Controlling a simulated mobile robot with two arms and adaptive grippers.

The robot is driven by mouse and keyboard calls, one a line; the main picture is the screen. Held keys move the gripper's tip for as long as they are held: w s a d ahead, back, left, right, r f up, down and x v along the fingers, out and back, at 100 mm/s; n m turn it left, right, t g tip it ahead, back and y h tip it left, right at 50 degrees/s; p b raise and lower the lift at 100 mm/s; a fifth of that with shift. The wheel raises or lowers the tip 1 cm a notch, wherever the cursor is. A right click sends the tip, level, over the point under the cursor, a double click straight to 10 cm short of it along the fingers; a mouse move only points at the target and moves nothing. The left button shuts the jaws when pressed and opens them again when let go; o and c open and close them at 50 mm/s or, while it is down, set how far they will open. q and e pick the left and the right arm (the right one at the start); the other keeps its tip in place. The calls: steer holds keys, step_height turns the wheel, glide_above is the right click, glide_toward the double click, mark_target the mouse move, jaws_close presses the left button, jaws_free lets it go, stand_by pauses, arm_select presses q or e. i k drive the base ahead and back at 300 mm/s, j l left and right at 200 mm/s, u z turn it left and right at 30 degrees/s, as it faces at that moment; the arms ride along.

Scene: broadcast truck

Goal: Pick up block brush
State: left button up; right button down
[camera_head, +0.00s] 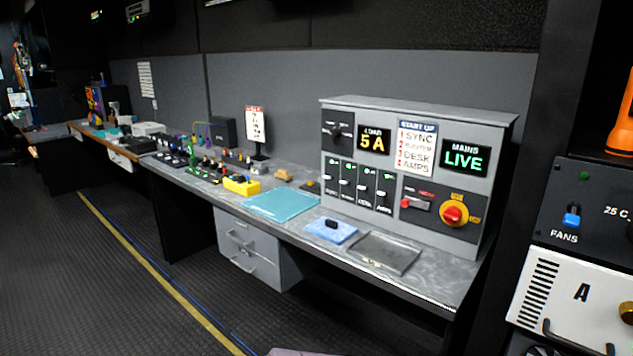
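A small tan, wood-coloured block (283,175) lies on the grey desk (425,277), near the back, behind the teal mat. It looks like the block brush, but it is too small to see bristles. A dark block (331,224) sits on a folded blue cloth (332,231) nearer the front edge. I cannot tell for certain what it is. Neither of my grippers shows in the head view.
A yellow box (241,186) and a teal mat (282,204) lie left of the cloth; a shallow metal tray (383,253) lies right. A grey switch panel (408,165) stands behind. Drawers (250,247) hang below the desk. The floor (85,290) in front is clear.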

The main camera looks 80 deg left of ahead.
mark_target(283, 175)
steer(key=u, duration=2.95)
steer(key=i+j+z, duration=0.1)
steer(key=i+j, duration=0.2)
steer(key=i+j+z, duration=0.1)
steer(key=i+j, duration=0.15)
steer(key=j, duration=0.25)
steer(key=i+j, duration=0.25)
steer(key=j, duration=0.15)
steer(key=i+j+z, duration=0.15)
steer(key=j, duration=0.25)
steer(key=i+j+z, duration=0.1)
steer(key=i+j, duration=0.25)
steer(key=i+j+z, duration=0.1)
steer(key=j, duration=0.5)
steer(key=i+j, duration=0.3)
steer(key=j, duration=0.15)
steer(key=i+j+z, duration=0.15)
steer(key=j, duration=0.35)
